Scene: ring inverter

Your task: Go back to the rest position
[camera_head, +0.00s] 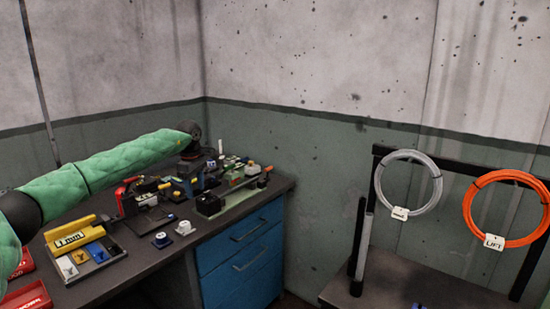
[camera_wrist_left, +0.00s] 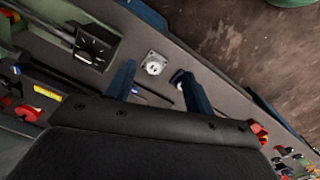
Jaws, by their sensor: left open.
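My left arm (camera_head: 110,170), in a green sleeve, reaches from the left over the workbench. My left gripper (camera_head: 186,188) hangs at its far end over the cluttered back part of the bench, and its fingertips are hard to pick out there. In the left wrist view its two blue fingers (camera_wrist_left: 157,84) are apart with nothing held between them. A small white square part (camera_wrist_left: 154,63) lies on the bench beyond the gap between the fingertips. My right gripper does not show in either view.
The workbench (camera_head: 150,262) with blue drawers (camera_head: 240,250) holds tools, a yellow "1 mm" block (camera_head: 72,238) and red trays (camera_head: 25,297). A grey ring (camera_head: 378,190) and an orange ring (camera_head: 468,210) hang on a black rack (camera_head: 448,165) at right. Floor is open beside the bench.

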